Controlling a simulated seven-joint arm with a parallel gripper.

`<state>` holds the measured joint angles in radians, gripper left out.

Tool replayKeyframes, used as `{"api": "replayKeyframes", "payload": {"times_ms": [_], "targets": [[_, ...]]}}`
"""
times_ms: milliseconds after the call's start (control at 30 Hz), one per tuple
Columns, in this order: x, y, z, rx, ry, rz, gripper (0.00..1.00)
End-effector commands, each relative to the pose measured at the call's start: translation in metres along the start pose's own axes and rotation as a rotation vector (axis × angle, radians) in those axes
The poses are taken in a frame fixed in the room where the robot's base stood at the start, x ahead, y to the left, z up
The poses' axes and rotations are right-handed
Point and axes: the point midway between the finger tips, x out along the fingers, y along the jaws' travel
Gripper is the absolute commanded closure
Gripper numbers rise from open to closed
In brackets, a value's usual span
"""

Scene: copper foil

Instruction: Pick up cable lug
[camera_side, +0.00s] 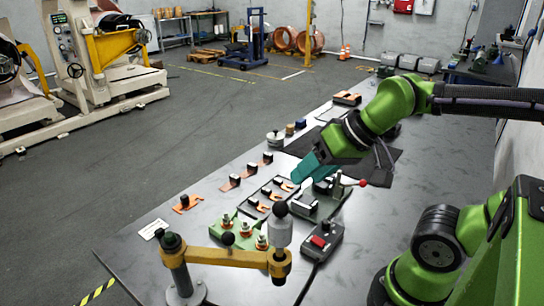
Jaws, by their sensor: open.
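Several small copper pieces with dark raised blocks, which look like cable lugs, lie on the grey table. One orange-copper piece (187,204) is at the left edge, and a diagonal row includes one copper piece (230,183). More copper pieces (263,207) sit in a dark tray (250,210) at the middle. I cannot tell which piece is the task's lug. My gripper (299,177), with teal fingers, points down-left just above the tray's upper right end. It is open; the gap between its fingers is hard to see. No piece shows held in it.
A yellow lever press (225,257) with a dark knob stands in front. Beside it are a green block with several posts (228,238) and a control box with a red switch (321,242). A grey-green fixture with a red-knobbed lever (362,183) sits close right of my gripper.

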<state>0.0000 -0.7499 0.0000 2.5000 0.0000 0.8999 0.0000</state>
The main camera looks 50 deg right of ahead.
Motion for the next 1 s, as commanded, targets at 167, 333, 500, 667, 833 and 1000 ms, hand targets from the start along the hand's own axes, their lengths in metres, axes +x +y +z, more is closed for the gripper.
{"api": "replayKeyframes", "payload": {"times_ms": [167, 333, 500, 667, 833, 1000], "targets": [[0.0, 0.0, 0.0, 0.0, 0.0, 0.0, 0.5], [0.0, 0.0, 0.0, 0.0, 0.0, 0.0, 0.5], [0.0, 0.0, 0.0, 0.0, 0.0, 0.0, 0.52], [0.003, 0.002, 0.001, 0.005, -0.011, 0.007, 0.52], [0.024, 0.007, -0.011, 0.031, -0.09, 0.056, 0.52], [0.055, 0.011, -0.052, 0.016, -0.201, 0.133, 0.52]]}}
